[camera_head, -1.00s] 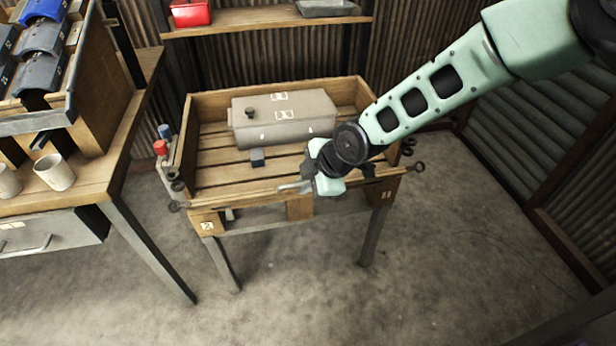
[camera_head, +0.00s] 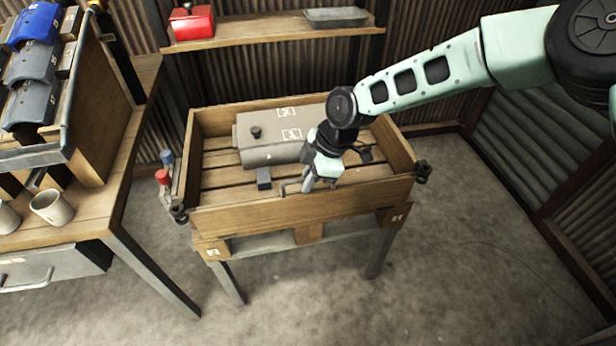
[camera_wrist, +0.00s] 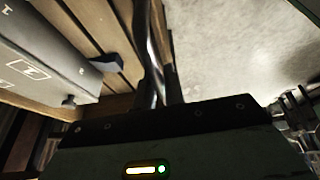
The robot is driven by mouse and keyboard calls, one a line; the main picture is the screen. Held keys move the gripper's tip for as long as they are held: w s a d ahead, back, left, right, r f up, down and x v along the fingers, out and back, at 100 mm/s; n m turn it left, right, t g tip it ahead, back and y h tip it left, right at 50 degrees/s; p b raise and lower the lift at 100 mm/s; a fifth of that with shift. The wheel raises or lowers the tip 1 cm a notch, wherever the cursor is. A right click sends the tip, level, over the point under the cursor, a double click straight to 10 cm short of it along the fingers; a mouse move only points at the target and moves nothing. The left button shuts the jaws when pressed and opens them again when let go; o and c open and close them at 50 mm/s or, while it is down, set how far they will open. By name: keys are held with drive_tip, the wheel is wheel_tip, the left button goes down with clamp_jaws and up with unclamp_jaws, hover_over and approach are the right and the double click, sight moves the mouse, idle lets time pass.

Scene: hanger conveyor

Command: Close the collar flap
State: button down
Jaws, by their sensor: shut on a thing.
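The collar flap (camera_head: 255,216) is the front wooden board of the crate-like collar. It stands about upright, with its top edge near the height of the side walls. My gripper (camera_head: 309,186) is at the flap's top edge, right of its middle, with the fingers pointing down. In the wrist view the fingers (camera_wrist: 160,90) are close together around a shiny metal bar (camera_wrist: 155,50), which looks like the flap's handle. The exact contact is dark and partly hidden. Dark latch parts sit at the flap's left end (camera_head: 180,215) and right end (camera_head: 423,173).
A grey box (camera_head: 270,153) lies inside the collar, close behind my gripper. A small dark block (camera_head: 264,178) lies in front of it. Red and blue knobs (camera_head: 163,176) stand outside the left wall. A workbench (camera_head: 95,215) is at left. The floor in front is clear.

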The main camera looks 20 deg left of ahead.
drive_tip(key=shift+w+a, duration=0.15)
drive_tip(key=c, duration=1.5)
unclamp_jaws()
drive_tip(key=v, duration=1.7)
drive_tip(key=shift+r, duration=0.15)
drive_tip(key=s+d+r+m+t+h+p, duration=0.1)
drive_tip(key=s+d+r+m+p, duration=0.2)
drive_tip(key=s+d+m, duration=0.5)
drive_tip(key=s+d+r+m+h+p, duration=0.2)
drive_tip(key=s+d+r+m, duration=0.4)
drive_tip(key=s+d, duration=1)
drive_tip(key=d+m, duration=0.1)
drive_tip(key=m, duration=0.1)
drive_tip(key=shift+s+r+m+t+h+p, duration=0.25)
drive_tip(key=shift+r+m+t+h+p, duration=0.05)
drive_tip(key=shift+m+t+p, duration=0.1)
